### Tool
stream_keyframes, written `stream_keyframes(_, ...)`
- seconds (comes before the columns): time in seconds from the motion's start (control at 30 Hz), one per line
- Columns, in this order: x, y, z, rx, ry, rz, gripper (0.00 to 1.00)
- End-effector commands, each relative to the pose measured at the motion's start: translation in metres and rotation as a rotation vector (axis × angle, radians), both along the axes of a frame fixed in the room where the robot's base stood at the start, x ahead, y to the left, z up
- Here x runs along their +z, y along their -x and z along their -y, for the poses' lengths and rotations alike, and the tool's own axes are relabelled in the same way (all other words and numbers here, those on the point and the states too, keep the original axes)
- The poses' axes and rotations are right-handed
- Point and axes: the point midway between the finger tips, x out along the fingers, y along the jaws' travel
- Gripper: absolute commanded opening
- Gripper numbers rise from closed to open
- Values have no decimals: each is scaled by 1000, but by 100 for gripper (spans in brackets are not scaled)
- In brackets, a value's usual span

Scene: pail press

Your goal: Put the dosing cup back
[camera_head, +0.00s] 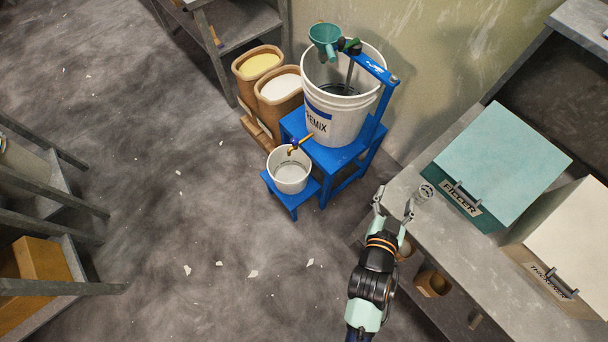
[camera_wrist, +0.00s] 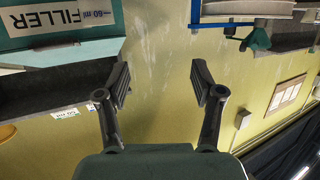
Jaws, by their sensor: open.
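The dosing cup (camera_head: 425,193) appears as a small clear cup at the bench's left end, in front of the teal FILLER box (camera_head: 502,160). My gripper (camera_head: 394,200) is open and empty, just left of the cup in the head view; one finger shows close beside it, and I cannot tell whether they touch. In the wrist view my gripper (camera_wrist: 160,78) has its fingers spread with only the wall between them. The cup cannot be made out there. The FILLER box (camera_wrist: 60,25) shows at the upper left of that view, with a 60 ml label.
The grey bench (camera_head: 455,245) also holds a cream THICKENER box (camera_head: 570,245). Open floor lies left of my arm.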

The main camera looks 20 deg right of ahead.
Motion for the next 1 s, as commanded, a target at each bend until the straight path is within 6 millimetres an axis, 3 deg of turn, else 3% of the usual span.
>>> stream_keyframes(0.03,37,-36,-34,92,-15,5,67)
stream_keyframes(0.13,90,-80,-119,306,-69,-49,67)
stream_keyframes(0.2,117,-90,-180,464,-86,-94,67)
stream_keyframes(0.3,144,-87,-248,652,-84,-151,67)
stream_keyframes(0.4,156,-79,-285,764,-73,-188,67)
stream_keyframes(0.5,159,-75,-295,797,-69,-203,67)
stream_keyframes(1.0,158,-75,-293,790,-72,-205,67)
